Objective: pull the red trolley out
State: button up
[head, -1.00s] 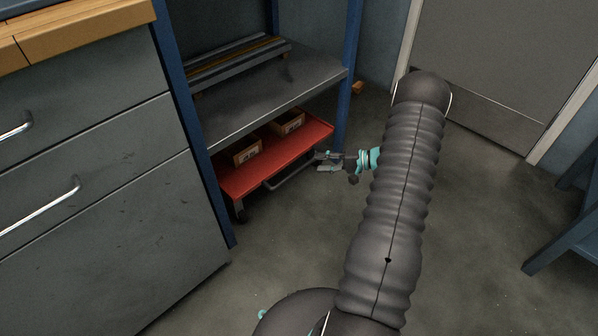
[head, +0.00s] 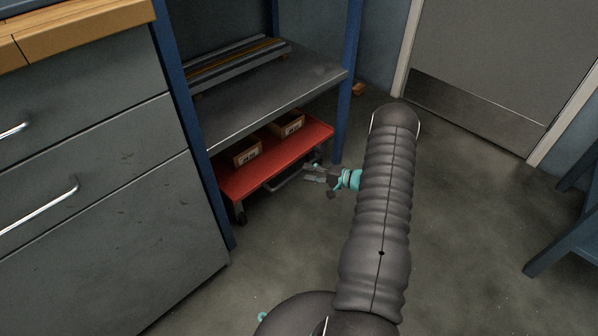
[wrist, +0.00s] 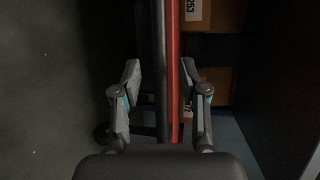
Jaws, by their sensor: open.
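The red trolley (head: 250,180) stands on the floor under the shelf, with a grey bar handle (head: 283,179) along its front side. In the wrist view the handle (wrist: 162,60) runs upright in the picture, beside the trolley's red edge (wrist: 174,70). My gripper (head: 312,174) is near the handle's right end in the head view. In the wrist view my gripper (wrist: 159,72) is open, one finger to the left of the handle and one to the right of the red edge. Whether a finger touches either cannot be told.
Two cardboard boxes (head: 246,152) (head: 287,124) sit on the trolley. A grey shelf (head: 270,92) on blue posts (head: 345,90) is above it. A drawer cabinet (head: 100,220) stands at the left. The floor (head: 270,255) in front of the trolley is clear.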

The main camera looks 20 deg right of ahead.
aim_at(299, 170)
jog(key=shift+x, duration=2.15)
grip_shut()
